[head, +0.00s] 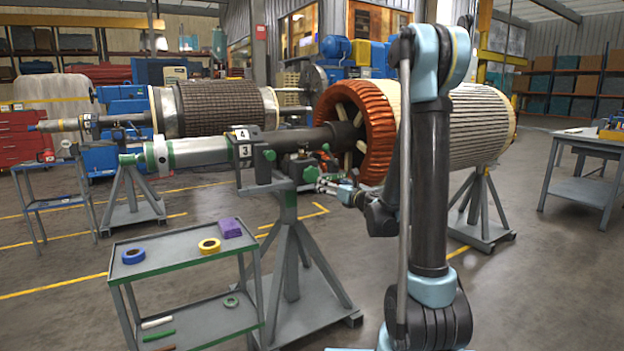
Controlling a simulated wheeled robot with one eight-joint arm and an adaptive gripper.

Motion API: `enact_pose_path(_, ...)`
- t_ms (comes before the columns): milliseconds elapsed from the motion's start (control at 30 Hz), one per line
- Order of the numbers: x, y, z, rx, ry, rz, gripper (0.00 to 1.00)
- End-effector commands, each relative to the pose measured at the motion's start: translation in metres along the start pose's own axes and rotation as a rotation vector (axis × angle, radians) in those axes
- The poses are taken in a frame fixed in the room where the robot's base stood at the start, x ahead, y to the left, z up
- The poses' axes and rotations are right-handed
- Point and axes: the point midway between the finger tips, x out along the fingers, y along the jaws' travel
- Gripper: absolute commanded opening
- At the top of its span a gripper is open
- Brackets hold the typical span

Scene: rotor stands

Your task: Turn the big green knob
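Several green knobs sit on the dark clamp head of the rotor stand (286,240) in the middle of the head view. The one low on the right side, a green knob (311,174), looks the largest. Smaller green knobs show at the left of the clamp (269,155) and at its upper right (325,147). My gripper (321,185) is just below and to the right of the large-looking knob. It appears very close to it, but I cannot tell whether it touches. The fingers are too small to show whether they are open or shut.
A grey cart (180,250) with tape rolls and a purple block stands at the lower left. The floor at right is clear, up to a grey table (583,186).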

Motion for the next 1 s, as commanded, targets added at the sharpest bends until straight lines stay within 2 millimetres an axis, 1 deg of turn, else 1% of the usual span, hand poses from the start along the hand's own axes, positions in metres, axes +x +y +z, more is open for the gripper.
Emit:
enact_pose_path(33,0.009,0.001,0.000,0.000,0.001,0.004,0.79)
enact_pose_path(100,0.022,0.001,0.000,-0.001,0.001,0.003,0.79)
enact_pose_path(700,0.125,0.001,0.000,-0.003,0.001,0.002,0.79)
enact_pose_path(900,0.146,0.001,0.000,-0.003,0.001,0.002,0.79)
enact_pose_path(1000,0.151,0.001,0.000,-0.003,0.001,0.002,0.79)
